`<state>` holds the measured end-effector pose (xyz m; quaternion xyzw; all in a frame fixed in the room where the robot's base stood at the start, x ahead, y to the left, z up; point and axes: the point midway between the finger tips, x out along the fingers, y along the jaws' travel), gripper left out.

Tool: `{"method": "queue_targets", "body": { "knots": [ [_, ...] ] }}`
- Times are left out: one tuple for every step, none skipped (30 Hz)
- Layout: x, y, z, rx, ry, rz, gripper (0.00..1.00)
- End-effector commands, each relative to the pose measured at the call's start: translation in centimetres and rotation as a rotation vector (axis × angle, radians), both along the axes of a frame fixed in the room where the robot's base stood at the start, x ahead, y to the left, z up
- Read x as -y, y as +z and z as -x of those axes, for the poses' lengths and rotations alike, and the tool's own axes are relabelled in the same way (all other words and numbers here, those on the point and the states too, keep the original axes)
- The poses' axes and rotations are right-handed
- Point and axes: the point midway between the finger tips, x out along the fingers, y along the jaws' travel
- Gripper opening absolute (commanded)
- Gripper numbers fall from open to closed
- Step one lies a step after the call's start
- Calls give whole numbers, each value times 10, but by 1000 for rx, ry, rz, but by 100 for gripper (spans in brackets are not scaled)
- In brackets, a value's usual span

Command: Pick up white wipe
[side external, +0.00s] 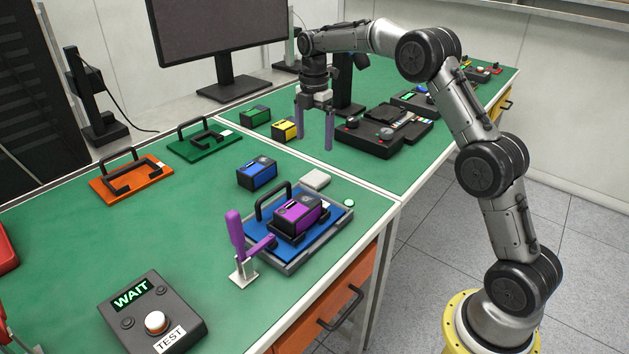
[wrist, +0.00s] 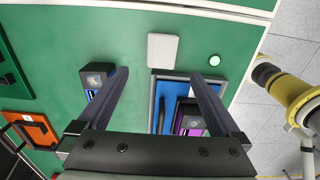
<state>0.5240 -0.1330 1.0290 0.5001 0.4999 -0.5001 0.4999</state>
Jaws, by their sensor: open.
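The white wipe (side external: 316,179) is a small pale rounded block lying flat on the green table behind the blue tray. It also shows in the wrist view (wrist: 162,50), at the upper middle, beyond my fingertips. My gripper (side external: 314,127) is open and empty, with its two purple-grey fingers pointing down. It hangs above the table, apart from the wipe. In the wrist view the open fingers (wrist: 160,78) spread to either side, and the wipe lies between their lines. Nothing hides the wipe.
A blue plate with a handle and a purple box (side external: 298,215) sits in a grey tray (side external: 290,268) beside the wipe. A blue box (side external: 257,173) stands to the left. A purple clamp (side external: 238,240) stands in front.

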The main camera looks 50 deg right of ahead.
Motion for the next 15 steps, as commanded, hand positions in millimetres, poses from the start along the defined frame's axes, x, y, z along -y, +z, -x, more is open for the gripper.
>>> {"method": "queue_targets", "body": {
  "knots": [
    [-1,-12,1,-6,0,-1,100],
    [-1,-18,1,-7,0,-2,100],
    [-1,-25,1,-5,0,-1,100],
    [-1,-31,1,-5,0,-1,100],
    [-1,-36,2,-5,0,-1,100],
    [-1,-42,1,-4,0,-1,100],
    [-1,-46,1,-3,1,-1,100],
    [-1,-50,1,-3,1,-1,100],
    [-1,-54,1,-2,1,0,100],
    [-1,-57,1,-2,1,0,100],
    [-1,-59,1,-2,1,0,100],
    [-1,-60,1,-1,1,0,100],
    [-1,-62,1,0,1,0,100],
    [-1,-63,1,0,1,0,100],
    [-1,-66,1,-1,1,0,100]
  ]
}}
